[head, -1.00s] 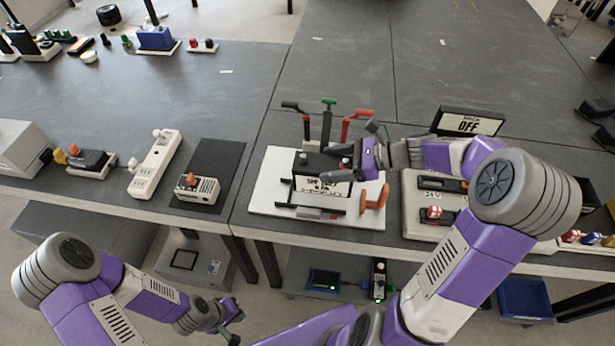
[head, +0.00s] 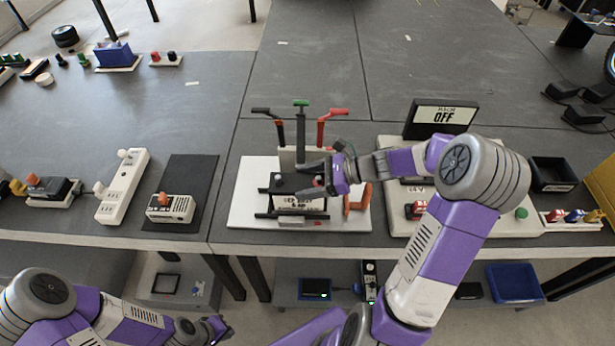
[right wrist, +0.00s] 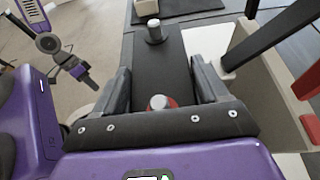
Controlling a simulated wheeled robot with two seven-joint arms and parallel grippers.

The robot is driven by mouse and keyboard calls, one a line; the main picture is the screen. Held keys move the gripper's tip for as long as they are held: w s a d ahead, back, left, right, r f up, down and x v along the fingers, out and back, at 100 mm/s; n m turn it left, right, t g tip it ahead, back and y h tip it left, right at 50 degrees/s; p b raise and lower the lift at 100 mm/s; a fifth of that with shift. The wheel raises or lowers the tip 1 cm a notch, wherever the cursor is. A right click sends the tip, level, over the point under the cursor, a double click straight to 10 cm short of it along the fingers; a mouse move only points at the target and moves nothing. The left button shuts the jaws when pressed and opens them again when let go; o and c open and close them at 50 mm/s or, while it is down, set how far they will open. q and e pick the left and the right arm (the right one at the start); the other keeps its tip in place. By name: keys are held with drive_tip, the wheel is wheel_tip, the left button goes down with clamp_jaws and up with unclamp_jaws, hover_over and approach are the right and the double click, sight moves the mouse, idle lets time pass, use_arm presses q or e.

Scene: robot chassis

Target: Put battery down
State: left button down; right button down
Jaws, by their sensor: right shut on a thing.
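The battery (head: 286,184) has a dark top and a white lettered label. It sits low within a black-railed cradle (head: 270,214) on a white base board (head: 241,205). My right gripper (head: 318,181) reaches it from the right and is shut on it. In the right wrist view, the battery's dark top (right wrist: 165,70) lies between the two fingers (right wrist: 160,85), with a grey terminal and a red-based one showing. Whether its underside rests on the board is hidden. My left gripper (head: 217,328) is low in front of the bench, apart from everything; its fingers are too small to judge.
Black, green and red levers (head: 300,125) stand right behind the cradle. An orange handle (head: 357,200) is at its right. An OFF sign (head: 441,117) and panel (head: 400,218) stand further right. A small white device (head: 171,207) on a dark mat is at left. The bench behind is mostly clear.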

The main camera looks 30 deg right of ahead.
drive_tip(key=shift+w+f+b, duration=0.1)
drive_tip(key=shift+f+b, duration=0.2)
drive_tip(key=shift+f, duration=0.5)
unclamp_jaws()
drive_tip(key=shift+f, duration=0.15)
drive_tip(key=shift+p+v, duration=1.95)
drive_tip(key=shift+v, duration=4.15)
drive_tip(key=shift+a, duration=0.15)
